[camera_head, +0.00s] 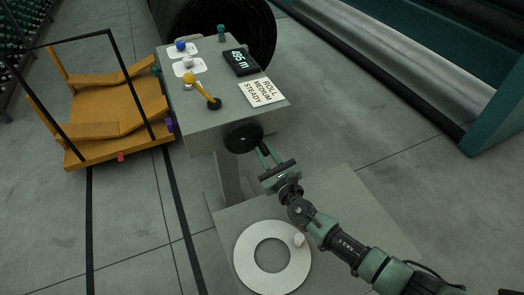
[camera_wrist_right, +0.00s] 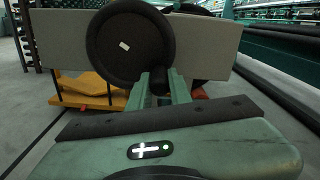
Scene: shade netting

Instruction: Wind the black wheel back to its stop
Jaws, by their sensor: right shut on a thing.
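The black wheel (camera_head: 243,137) is mounted on the front face of a grey console. In the right wrist view the wheel (camera_wrist_right: 112,42) is a large dark disc with a thick rim and a small white mark near its middle. My right gripper (camera_head: 262,149) reaches up from the lower right to the wheel's lower right edge. My left gripper is not in view.
The console top (camera_head: 215,123) carries a yellow lever (camera_head: 202,90), a blue knob (camera_head: 181,45), a display reading 495 m (camera_head: 241,61) and a sign, "ROLL MEDIUM STEADY" (camera_head: 262,92). An orange cart (camera_head: 115,140) stands left. A white ring (camera_head: 247,272) lies on a grey surface below.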

